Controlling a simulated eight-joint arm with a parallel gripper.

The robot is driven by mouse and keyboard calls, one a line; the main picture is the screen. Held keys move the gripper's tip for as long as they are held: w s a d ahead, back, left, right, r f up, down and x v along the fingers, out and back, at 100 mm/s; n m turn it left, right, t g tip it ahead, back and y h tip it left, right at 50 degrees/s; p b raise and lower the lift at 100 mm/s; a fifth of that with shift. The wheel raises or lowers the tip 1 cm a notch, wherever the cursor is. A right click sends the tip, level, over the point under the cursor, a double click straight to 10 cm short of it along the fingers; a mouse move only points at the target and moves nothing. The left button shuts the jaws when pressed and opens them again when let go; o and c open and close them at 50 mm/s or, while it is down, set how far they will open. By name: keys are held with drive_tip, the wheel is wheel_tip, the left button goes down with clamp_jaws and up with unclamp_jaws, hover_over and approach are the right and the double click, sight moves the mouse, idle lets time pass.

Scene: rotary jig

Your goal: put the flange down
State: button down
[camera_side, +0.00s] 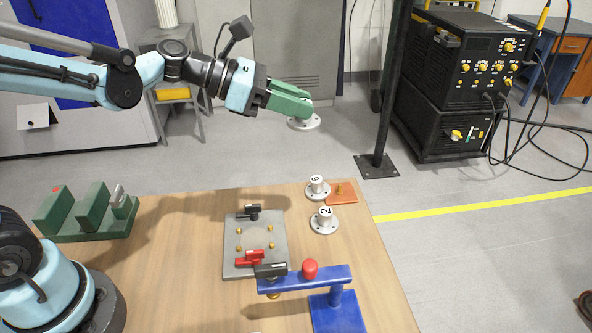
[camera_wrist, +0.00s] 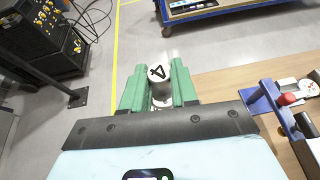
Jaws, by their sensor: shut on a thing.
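My gripper (camera_side: 303,101) has green jaws and is shut on a pale grey flange (camera_side: 303,123). The flange hangs well above and beyond the far edge of the wooden table (camera_side: 170,270), touching nothing below. In the wrist view my gripper (camera_wrist: 158,78) has the flange (camera_wrist: 160,92) between its green fingers, with a dark mark like a 4 on its round end. Two similar flanges stand on the table: one marked 5 (camera_side: 317,185) beside an orange plate, and one marked 2 (camera_side: 325,214) nearer the front.
A grey jig plate (camera_side: 236,231) with brass pins and black and red clamps lies mid-table. A blue stand (camera_side: 336,298) with a red knob is at front right. The orange plate (camera_side: 343,196) has a brass peg. A green slotted rack (camera_side: 90,236) stands left. A dark post (camera_side: 388,90) rises behind.

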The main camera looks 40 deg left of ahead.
drive_tip(key=s+d+f+m+g+h, duration=0.3)
drive_tip(key=s+d+f+m+g, duration=0.2)
drive_tip(key=d+f, duration=0.6)
drive_tip(key=d+m+g, duration=0.1)
drive_tip(key=m+g, duration=0.1)
drive_tip(key=g, duration=0.1)
drive_tip(key=shift+s+m, duration=0.2)
drive_tip(key=shift+m, duration=0.1)
drive_tip(key=shift+f, duration=4.85)
drive_tip(key=shift+f, duration=0.15)
drive_tip(key=c, duration=0.9)
unclamp_jaws()
drive_tip(key=shift+o, duration=0.2)
